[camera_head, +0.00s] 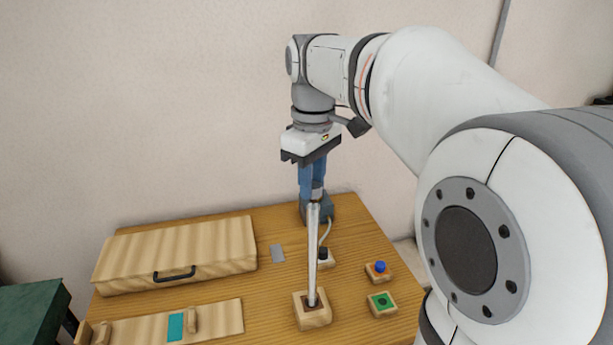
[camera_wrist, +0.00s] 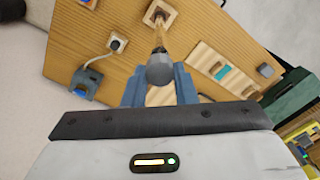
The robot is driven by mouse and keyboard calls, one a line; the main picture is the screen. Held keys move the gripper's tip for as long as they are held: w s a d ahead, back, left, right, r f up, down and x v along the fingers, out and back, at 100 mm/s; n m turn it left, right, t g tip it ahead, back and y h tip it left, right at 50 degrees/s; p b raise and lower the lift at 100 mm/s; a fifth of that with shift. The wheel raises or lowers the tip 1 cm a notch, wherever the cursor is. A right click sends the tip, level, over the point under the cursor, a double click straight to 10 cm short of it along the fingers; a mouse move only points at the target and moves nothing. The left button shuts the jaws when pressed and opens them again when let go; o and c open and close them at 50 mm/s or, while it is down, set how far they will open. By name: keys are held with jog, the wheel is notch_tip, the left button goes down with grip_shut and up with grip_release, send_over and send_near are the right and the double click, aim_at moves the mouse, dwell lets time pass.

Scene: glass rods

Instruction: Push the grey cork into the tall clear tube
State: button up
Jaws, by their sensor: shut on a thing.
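The tall clear tube (camera_head: 313,255) stands in a square wooden block (camera_head: 313,318) on the wooden table. In the wrist view it runs from behind the cork toward the block (camera_wrist: 158,14). My gripper (camera_head: 312,184) is above the tube, pointing down. Its blue fingers (camera_wrist: 160,88) are shut on the grey cork (camera_wrist: 159,70), whose round end faces the wrist camera. In the head view the cork (camera_head: 317,194) is mostly hidden by the fingers, right at the tube's top and roughly in line with it. I cannot tell how far it is inside the mouth.
A wooden box lid with a black handle (camera_head: 174,273) lies at the left. A slider board with a teal patch (camera_head: 175,327) is in front of it. Blocks with a blue button (camera_head: 380,267) and a green patch (camera_head: 383,301) stand right. A blue-grey device (camera_head: 318,208) with a cable stands behind the tube.

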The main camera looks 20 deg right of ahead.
jog(key=shift+r, duration=0.15)
jog(key=shift+r+p, duration=0.65)
jog(key=shift+p, duration=0.1)
dwell(0.7)
jog(key=shift+f+b, duration=0.75)
jog(key=shift+f, duration=0.5)
dwell(0.4)
jog(key=o, duration=0.7)
jog(key=shift+c, duration=0.2)
jog(key=shift+r, duration=0.1)
